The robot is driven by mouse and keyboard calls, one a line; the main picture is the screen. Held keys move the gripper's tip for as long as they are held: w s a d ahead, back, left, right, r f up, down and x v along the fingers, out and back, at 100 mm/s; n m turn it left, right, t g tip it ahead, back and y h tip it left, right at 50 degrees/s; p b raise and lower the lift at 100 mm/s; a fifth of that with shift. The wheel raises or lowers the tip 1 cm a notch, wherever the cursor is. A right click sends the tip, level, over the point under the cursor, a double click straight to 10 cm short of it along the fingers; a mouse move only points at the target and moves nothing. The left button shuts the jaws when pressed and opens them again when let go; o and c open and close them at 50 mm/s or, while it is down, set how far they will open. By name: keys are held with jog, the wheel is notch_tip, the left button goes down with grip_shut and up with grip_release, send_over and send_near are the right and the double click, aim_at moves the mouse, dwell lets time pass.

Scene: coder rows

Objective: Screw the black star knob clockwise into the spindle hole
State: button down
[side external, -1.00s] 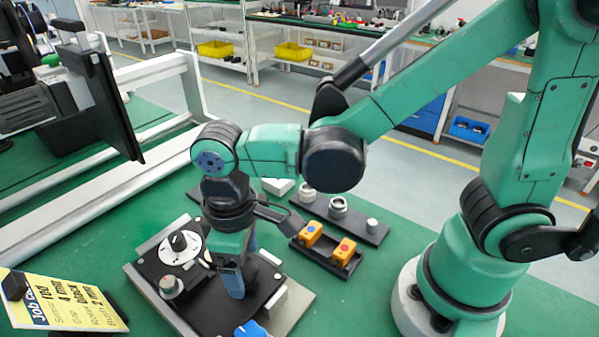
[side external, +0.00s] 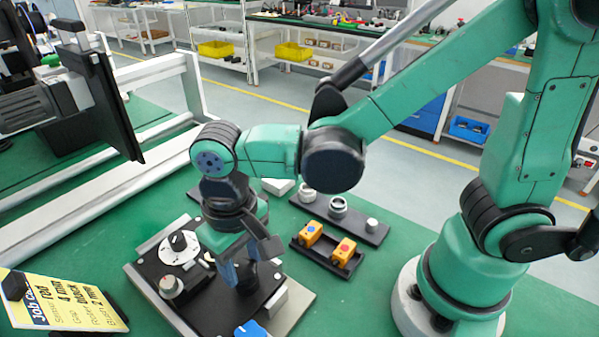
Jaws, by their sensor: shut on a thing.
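My gripper (side external: 246,284) points down over the black plate (side external: 196,309) of the fixture, at its right part. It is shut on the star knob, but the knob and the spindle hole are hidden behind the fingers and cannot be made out. I cannot tell how deep the knob sits. A white dial with a black pointer knob (side external: 179,241) is on the plate to the left of the gripper. A small grey knob (side external: 170,286) stands on the plate's left side. A blue knob (side external: 250,329) is at the front edge.
A job card (side external: 62,303) stands at the lower left. A black tray (side external: 327,257) with two orange boxes lies right of the fixture. Behind it is a dark rack (side external: 360,223) with light round parts. Green table is clear at the right front.

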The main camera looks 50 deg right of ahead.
jog(key=m, duration=0.5)
jog(key=shift+m, duration=0.9)
jog(key=shift+m, duration=1.1)
jog(key=shift+c, duration=1.2)
grip_release()
jog(key=shift+r, duration=0.1)
